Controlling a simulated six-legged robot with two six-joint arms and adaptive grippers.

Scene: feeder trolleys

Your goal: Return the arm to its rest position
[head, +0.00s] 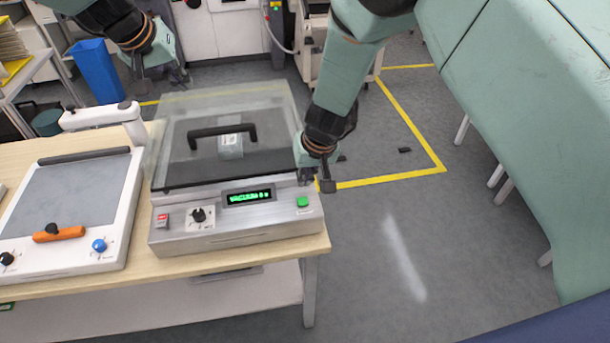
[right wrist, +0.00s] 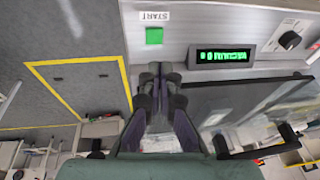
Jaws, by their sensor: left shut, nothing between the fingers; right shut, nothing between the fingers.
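My right gripper (head: 318,182) is shut and empty. It hangs at the right edge of the vacuum sealer (head: 240,227), near the green START button (head: 303,202), and looks apart from it. In the right wrist view the shut fingertips (right wrist: 160,72) lie below the green button (right wrist: 154,36) and beside the lit display (right wrist: 222,56). My left gripper (head: 162,82) is shut and empty, at the upper left behind the sealer. The sealer has a clear lid (head: 270,97) with a black handle (head: 222,133). A small pale packet (head: 231,147) shows near the handle.
A white device with a grey plate (head: 80,188) and an orange handle (head: 58,234) stands left on the wooden table (head: 137,250). A blue bin (head: 97,70) stands behind. Yellow floor lines (head: 412,122) mark an area to the right, where the floor is mostly clear.

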